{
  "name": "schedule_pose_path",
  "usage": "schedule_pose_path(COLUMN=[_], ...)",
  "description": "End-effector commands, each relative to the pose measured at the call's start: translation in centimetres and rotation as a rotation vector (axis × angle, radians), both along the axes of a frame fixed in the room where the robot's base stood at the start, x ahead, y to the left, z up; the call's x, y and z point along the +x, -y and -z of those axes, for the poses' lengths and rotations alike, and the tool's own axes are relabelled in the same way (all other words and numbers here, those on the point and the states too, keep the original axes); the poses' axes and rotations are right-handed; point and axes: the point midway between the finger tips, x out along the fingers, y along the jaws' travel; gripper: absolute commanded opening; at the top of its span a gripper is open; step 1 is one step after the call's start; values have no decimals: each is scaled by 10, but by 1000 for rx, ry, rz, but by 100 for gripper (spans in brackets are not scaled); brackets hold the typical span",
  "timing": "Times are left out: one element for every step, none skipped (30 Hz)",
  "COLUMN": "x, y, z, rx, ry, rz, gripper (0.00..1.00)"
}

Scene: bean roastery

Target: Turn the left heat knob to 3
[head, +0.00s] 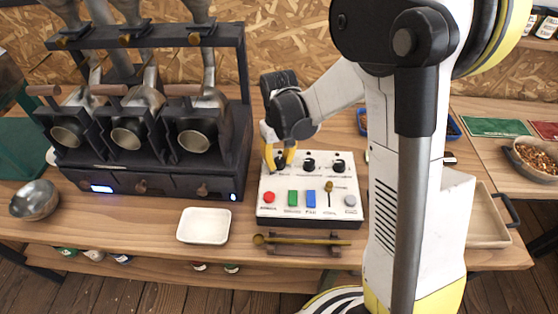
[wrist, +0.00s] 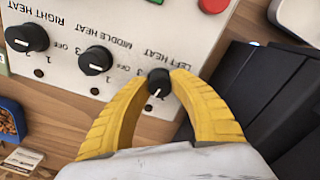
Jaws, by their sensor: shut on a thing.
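The white control panel (head: 292,222) stands on the counter, with a row of three black heat knobs. The left heat knob (wrist: 159,77) sits between the yellow fingertips of my gripper (wrist: 160,82), which touch it from both sides. Its white mark points toward the bottom of the wrist view; I cannot tell which number it meets. The middle heat knob (wrist: 96,61) and right heat knob (wrist: 27,38) are free. In the head view my gripper (head: 280,161) is over the panel's upper left, mostly covering the left knob.
A black roaster (head: 150,185) with several drums stands left of the panel. A red button (head: 269,197), green and blue switches and a lever are on the panel's front part. A white dish (head: 204,226) and a wooden spoon (head: 300,241) lie in front. A metal bowl (head: 34,200) is far left.

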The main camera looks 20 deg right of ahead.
Motion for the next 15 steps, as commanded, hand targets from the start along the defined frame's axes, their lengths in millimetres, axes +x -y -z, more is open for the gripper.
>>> schedule_pose_path(x=[-1,-1,-1,-1,-1,-1,-1,-1,-1,-1,-1,-1,-1,-1,-1], y=[0,0,0,0,0,0,0,0,0,0,0,0,0,0,0], z=[1,1,1,1,1,1,1,1,1,1,1,1,1,1,1], rx=[0,0,0,0,0,0,0,0,0,0,0,0,0,0,0], ry=[-1,-1,-1,-1,-1,-1,-1,-1,-1,-1,-1,-1,-1,-1,-1], rz=[43,71,109,138,166,204,233,261,299,328,356,394,423,451,489], gripper=[0,0,0,0,0,0,0,0,0,0,0,0,0,0,0])
